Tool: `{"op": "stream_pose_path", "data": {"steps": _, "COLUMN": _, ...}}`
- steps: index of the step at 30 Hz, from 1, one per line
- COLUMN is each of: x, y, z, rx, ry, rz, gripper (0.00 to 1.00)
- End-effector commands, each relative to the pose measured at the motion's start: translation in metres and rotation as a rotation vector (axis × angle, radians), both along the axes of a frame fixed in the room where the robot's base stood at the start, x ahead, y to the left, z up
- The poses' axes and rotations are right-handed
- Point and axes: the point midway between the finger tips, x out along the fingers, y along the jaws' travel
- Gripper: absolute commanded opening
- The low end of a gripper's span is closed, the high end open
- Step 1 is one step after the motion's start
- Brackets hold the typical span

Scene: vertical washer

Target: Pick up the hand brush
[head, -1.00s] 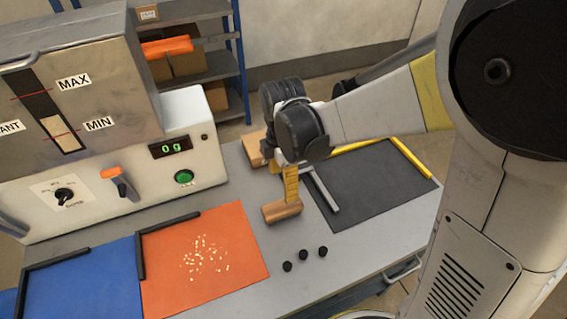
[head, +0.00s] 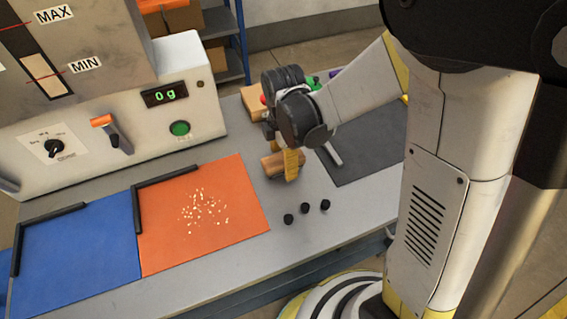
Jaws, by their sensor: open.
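A short brown wooden piece (head: 270,166), which looks like part of the hand brush, lies on the grey table right of the orange mat. The rest of it is hidden behind my gripper and wrist. My gripper (head: 290,166) is open and points down, and one yellow finger crosses in front of the wooden piece. The other finger is not clearly visible. I cannot tell whether the finger touches the wood.
A wooden block (head: 252,98) sits behind my wrist. Several small black knobs (head: 306,206) stand in front of the gripper. The orange mat (head: 160,245), blue mat (head: 75,255) and dark mat (head: 375,150) lie around. The white machine (head: 100,130) stands at back left.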

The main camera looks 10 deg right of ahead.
Motion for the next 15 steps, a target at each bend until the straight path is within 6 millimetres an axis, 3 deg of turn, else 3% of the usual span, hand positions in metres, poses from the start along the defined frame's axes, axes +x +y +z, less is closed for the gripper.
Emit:
{"op": "stream_pose_path", "data": {"steps": 1, "x": 0.0000, "y": 0.0000, "z": 0.0006, "rx": 0.000, "ry": 0.000, "rz": 0.000, "gripper": 0.68}}
{"op": "stream_pose_path", "data": {"steps": 6, "x": 0.0000, "y": 0.0000, "z": 0.0007, "rx": 0.000, "ry": 0.000, "rz": 0.000, "gripper": 0.16}}
{"op": "stream_pose_path", "data": {"steps": 7, "x": -0.0001, "y": 0.0000, "z": 0.0007, "rx": 0.000, "ry": 0.000, "rz": 0.000, "gripper": 0.11}}
{"op": "stream_pose_path", "data": {"steps": 15, "x": -0.0002, "y": 0.0000, "z": 0.0005, "rx": 0.000, "ry": 0.000, "rz": 0.000, "gripper": 0.11}}
